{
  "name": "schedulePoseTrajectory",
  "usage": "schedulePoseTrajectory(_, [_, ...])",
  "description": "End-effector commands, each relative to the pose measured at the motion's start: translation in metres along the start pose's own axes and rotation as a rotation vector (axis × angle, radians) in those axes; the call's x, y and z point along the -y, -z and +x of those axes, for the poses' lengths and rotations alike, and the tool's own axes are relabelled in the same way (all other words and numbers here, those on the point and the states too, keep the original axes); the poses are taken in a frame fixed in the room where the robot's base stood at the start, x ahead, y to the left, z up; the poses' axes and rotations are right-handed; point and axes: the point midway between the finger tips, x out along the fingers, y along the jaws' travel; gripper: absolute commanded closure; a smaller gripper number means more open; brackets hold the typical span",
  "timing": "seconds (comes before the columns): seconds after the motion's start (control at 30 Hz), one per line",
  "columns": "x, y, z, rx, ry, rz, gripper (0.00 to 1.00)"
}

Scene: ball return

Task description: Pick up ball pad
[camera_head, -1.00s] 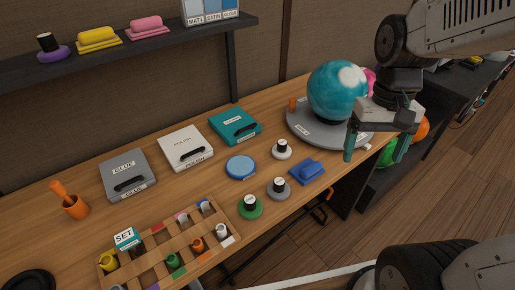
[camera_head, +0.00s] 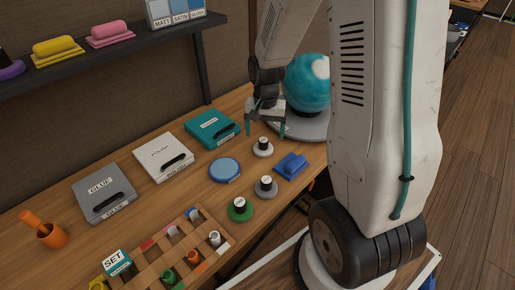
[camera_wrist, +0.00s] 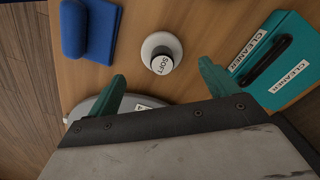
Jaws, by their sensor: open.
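My gripper (camera_head: 264,130) is open and empty, above the table beside the teal ball (camera_head: 307,83). A grey pad (camera_head: 266,188) and a green pad (camera_head: 240,209) with similar knobs stand nearer. A blue block-shaped pad (camera_head: 291,166) lies to the right. I cannot tell which one is called the ball pad.
The ball rests on a round grey base (camera_head: 306,127), partly hidden by my arm. A teal CLEANER case (camera_head: 212,129), a white case (camera_head: 163,157) and a grey GLUE case (camera_head: 104,192) line the back. A blue round tin (camera_head: 225,170) and a wooden rack (camera_head: 192,246) are nearby.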

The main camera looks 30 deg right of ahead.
Motion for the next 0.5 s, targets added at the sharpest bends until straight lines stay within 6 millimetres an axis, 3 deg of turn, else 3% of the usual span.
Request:
schedulePoseTrajectory(0.3, [0.003,0.001,0.045,0.004,-0.002,0.001,0.14])
schedulePoseTrajectory(0.5, [0.004,0.0,0.055,0.001,-0.001,-0.002,0.14])
